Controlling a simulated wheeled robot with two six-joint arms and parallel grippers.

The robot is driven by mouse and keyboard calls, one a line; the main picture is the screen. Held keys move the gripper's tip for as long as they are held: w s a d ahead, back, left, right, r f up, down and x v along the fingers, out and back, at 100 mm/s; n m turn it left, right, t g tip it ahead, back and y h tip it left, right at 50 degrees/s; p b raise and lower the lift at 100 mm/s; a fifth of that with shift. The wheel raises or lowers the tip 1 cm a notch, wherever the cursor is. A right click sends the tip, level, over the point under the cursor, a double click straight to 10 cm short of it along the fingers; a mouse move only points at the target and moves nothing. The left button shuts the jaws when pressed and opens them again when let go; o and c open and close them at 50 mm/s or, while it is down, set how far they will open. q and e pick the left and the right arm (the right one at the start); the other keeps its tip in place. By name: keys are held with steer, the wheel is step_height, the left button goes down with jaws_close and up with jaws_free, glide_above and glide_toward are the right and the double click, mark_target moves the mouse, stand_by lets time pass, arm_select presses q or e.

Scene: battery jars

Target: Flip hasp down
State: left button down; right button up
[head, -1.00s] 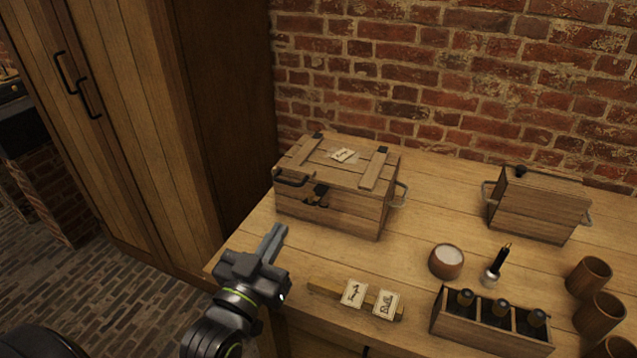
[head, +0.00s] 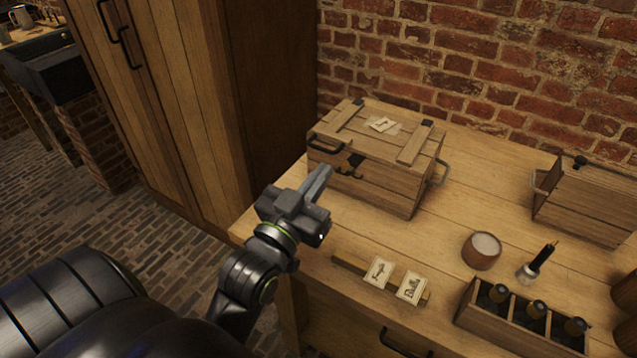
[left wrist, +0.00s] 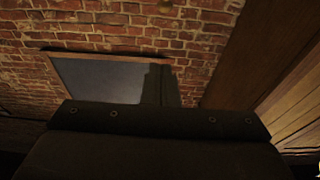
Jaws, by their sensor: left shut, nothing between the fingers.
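The wooden chest (head: 370,185) stands on the wooden bench, its lid closed. Its black hasp (head: 351,163) is on the front, just under the lid edge. It is small and dark, and its exact angle is hard to tell. My left gripper (head: 319,181) is shut and empty, in front of the chest, its fingertips pointing up toward the chest front, just left of and below the hasp. I cannot tell whether it touches the chest. The left wrist view shows mostly my dark gripper body and the brick wall (left wrist: 210,40), with no hasp in sight. My right gripper is out of view.
Two paper cards (head: 378,273) on a wooden strip, a small bowl (head: 481,251), a dark pen-like item (head: 537,263) and a divided box (head: 462,313) of bottles stand at right. A smaller crate (head: 580,205) is behind. A tall cabinet (head: 190,100) rises at left.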

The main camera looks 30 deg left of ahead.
arm_select(q)
steer(key=p+x, duration=0.2)
steer(key=x, duration=0.6)
steer(key=shift+s+f+b, duration=0.15)
steer(key=shift+f+b, duration=0.05)
steer(key=shift+f, duration=0.8)
steer(key=shift+s+f+b, duration=0.1)
steer(key=shift+f+b, duration=0.05)
steer(key=shift+f, duration=0.85)
